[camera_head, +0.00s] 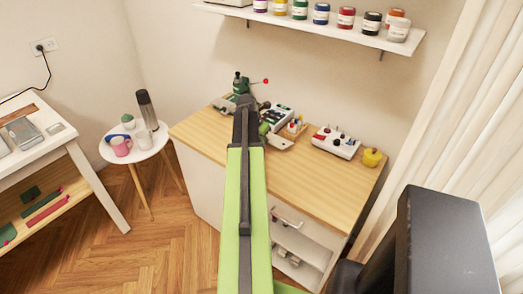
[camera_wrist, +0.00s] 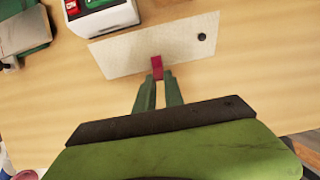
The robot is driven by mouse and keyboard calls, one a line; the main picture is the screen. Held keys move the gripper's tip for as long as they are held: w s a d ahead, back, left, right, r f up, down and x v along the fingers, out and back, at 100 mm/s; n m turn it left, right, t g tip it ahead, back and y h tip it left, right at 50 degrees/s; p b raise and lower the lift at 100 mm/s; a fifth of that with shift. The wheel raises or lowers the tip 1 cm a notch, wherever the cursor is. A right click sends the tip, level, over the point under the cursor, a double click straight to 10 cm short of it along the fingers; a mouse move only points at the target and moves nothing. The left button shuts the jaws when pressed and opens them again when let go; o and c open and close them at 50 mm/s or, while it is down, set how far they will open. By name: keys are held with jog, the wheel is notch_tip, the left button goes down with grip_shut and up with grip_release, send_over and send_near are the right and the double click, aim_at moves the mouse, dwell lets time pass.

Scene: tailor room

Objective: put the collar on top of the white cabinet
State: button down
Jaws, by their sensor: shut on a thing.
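The collar (camera_wrist: 125,52) is a flat cream strip with a dark button near its right end in the wrist view. My gripper (camera_wrist: 158,78) is shut on its lower edge, with a small red piece at the fingertips. The collar is over the wooden top of the white cabinet (camera_head: 338,166); whether it touches the top I cannot tell. In the head view the collar (camera_head: 281,142) shows as a pale strip right of my arm, which hides part of it and most of the gripper.
The front middle of the top is clear. A paint shelf (camera_head: 325,22) hangs above.

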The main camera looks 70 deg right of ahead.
notch_tip(320, 180, down, 4)
jog(key=b, duration=0.3)
jog(key=shift+f, duration=0.1)
jog(key=shift+r, duration=0.25)
jog(key=shift+f, duration=0.25)
jog(key=c, duration=1.4)
grip_release()
jog(key=shift+r, duration=0.1)
jog(key=shift+c, duration=0.2)
jog(key=p+v, duration=1.1)
jog(key=v, duration=0.1)
